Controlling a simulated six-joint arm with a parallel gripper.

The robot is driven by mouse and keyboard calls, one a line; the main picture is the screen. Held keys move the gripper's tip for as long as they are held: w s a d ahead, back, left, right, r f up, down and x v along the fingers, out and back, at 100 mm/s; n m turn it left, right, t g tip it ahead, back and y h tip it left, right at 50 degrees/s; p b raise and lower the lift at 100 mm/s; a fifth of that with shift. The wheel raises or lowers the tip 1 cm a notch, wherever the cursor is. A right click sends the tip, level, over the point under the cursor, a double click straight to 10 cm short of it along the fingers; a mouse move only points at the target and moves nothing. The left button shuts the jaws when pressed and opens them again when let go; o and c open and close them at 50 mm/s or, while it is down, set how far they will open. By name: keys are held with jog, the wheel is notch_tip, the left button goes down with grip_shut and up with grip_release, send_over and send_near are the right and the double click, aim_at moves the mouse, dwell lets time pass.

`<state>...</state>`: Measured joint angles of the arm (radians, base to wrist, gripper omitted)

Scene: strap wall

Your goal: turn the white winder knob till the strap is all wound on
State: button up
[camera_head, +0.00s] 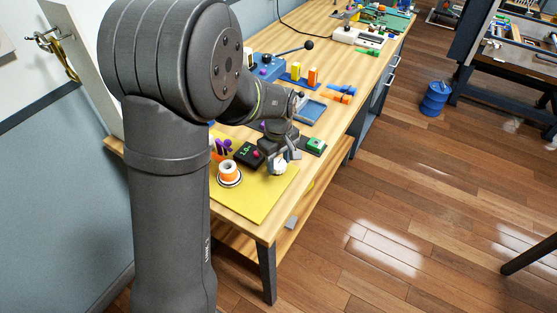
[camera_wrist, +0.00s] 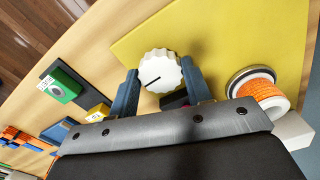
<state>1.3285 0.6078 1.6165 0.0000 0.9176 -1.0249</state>
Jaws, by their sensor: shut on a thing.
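The white winder knob (camera_wrist: 161,70) has a scalloped rim and a short black line on its face. It stands over the yellow mat, and part of it shows in the head view (camera_head: 278,168). My gripper (camera_wrist: 160,80) has one finger on each side of the knob and is shut on it; in the head view my gripper (camera_head: 279,157) is above the mat's far right part. Orange strap is wound on a white spool (camera_wrist: 262,90), which also shows in the head view (camera_head: 229,173). Any strap between spool and knob is hidden.
The yellow mat (camera_head: 258,200) covers the bench's near end. A black box with a green display (camera_head: 248,153) sits beside the spool. A green block (camera_head: 315,145) is right of my gripper. A small grey piece (camera_head: 291,222) is by the bench edge. Blue, yellow and orange items stand farther back.

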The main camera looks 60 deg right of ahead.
aim_at(278, 164)
jog(key=o, duration=1)
notch_tip(278, 164, up, 18)
jog(key=shift+f, duration=0.25)
notch_tip(278, 164, down, 18)
jog(key=shift+r, duration=0.25)
dwell(0.5)
